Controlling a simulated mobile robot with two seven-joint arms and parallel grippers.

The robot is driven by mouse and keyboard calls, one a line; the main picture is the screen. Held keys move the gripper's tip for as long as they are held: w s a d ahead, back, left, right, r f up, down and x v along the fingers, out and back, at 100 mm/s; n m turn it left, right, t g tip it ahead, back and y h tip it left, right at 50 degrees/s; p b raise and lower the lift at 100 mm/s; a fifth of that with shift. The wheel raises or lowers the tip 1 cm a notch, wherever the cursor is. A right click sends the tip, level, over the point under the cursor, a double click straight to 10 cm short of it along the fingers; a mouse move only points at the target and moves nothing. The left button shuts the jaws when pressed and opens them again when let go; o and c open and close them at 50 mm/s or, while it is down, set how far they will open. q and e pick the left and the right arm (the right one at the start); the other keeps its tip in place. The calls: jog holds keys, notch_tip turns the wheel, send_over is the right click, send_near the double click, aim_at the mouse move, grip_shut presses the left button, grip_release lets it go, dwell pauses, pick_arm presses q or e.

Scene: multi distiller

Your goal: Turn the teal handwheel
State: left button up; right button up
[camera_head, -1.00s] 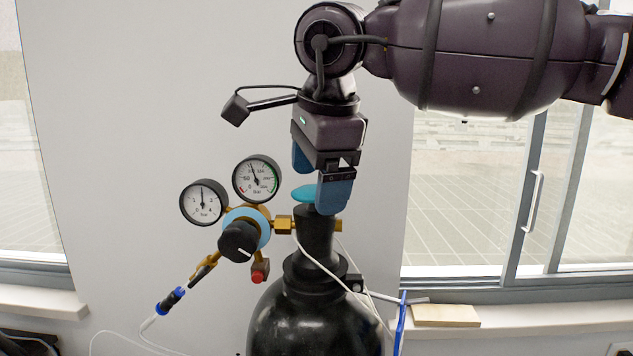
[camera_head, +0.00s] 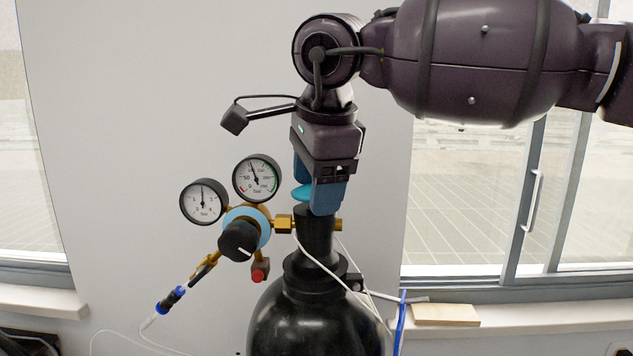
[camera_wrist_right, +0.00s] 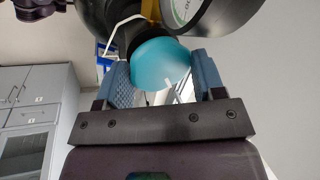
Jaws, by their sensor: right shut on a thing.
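The teal handwheel (camera_head: 303,193) sits on top of the black gas cylinder (camera_head: 310,318), at its neck. My right gripper (camera_head: 315,190) points down from above, with its blue fingers on either side of the handwheel. In the right wrist view the handwheel (camera_wrist_right: 161,66) lies between the two blue fingertips, and the gripper is shut on it. In the head view the front finger hides the right part of the handwheel. My left gripper is not in view.
Two round pressure gauges (camera_head: 204,202) and a regulator with a black knob (camera_head: 238,240) stand just left of the cylinder neck. A white cable runs down beside the cylinder. A window with a sill is on the right, with a wooden block (camera_head: 445,314) on it.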

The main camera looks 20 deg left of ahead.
jog(key=shift+m, duration=0.7)
jog(key=m+h, duration=0.1)
jog(key=m, duration=0.2)
jog(key=shift+a+t, duration=0.15)
jog(key=shift+t, duration=0.15)
jog(key=m+h, duration=0.1)
jog(key=m, duration=0.1)
jog(key=m+p, duration=0.1)
jog(key=m, duration=0.2)
jog(key=shift+a+r+h, duration=0.1)
jog(key=shift+h, duration=0.3)
jog(key=m, duration=0.2)
jog(key=shift+m+h, duration=0.3)
jog(key=shift+m, duration=0.1)
jog(key=shift+a+m, duration=0.1)
jog(key=shift+m, duration=0.6)
jog(key=shift+h, duration=0.3)
